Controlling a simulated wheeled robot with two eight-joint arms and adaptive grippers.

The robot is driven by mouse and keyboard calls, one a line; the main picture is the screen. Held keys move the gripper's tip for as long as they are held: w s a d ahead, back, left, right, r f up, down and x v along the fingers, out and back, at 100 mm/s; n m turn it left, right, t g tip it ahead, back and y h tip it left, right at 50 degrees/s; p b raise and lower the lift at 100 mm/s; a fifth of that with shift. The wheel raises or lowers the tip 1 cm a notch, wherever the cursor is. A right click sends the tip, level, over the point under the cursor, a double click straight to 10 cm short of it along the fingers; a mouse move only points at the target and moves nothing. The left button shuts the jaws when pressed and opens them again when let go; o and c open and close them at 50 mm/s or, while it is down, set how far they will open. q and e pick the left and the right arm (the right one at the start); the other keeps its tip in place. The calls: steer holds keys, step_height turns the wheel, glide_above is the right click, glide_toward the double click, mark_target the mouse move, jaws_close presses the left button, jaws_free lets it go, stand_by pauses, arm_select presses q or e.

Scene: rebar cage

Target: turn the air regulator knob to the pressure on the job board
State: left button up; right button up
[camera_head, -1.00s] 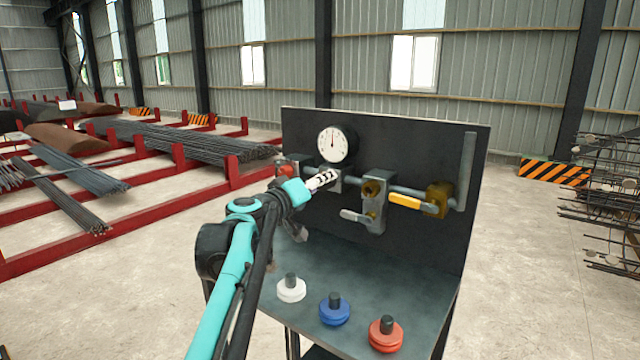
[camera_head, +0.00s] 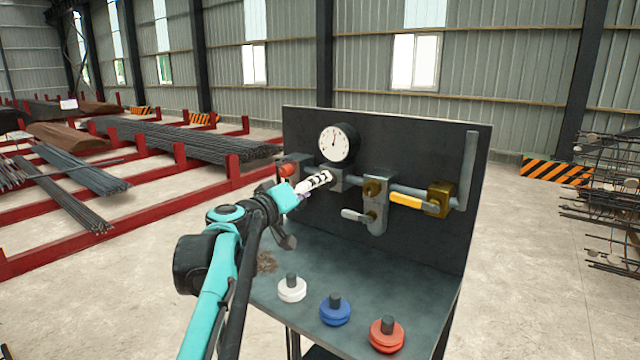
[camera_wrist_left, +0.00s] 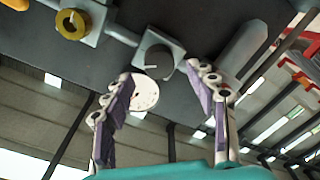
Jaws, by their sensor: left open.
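The round white pressure gauge (camera_head: 337,143) is on the dark panel above a grey regulator block (camera_head: 338,177). Its needle points roughly upward; the figures are too small to read. My left gripper (camera_head: 320,181) is just in front of the block and hides part of it. In the left wrist view the gripper (camera_wrist_left: 165,105) is open, with one finger on each side. Between and beyond the fingertips are the gauge (camera_wrist_left: 145,92) and the grey block with a dark round knob (camera_wrist_left: 160,63). Nothing is between the fingers. No readable job board shows. My right gripper is out of view.
A brass valve (camera_head: 439,199) with a yellow lever (camera_head: 405,201) and a grey-lever valve (camera_head: 357,216) are to the right. A red knob (camera_head: 287,170) is to the left. White (camera_head: 291,290), blue (camera_head: 335,312) and red (camera_head: 386,336) discs stand on the bench (camera_head: 400,285).

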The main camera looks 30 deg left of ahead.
arm_select(q)
steer(key=s, duration=0.7)
steer(key=shift+s, duration=0.4)
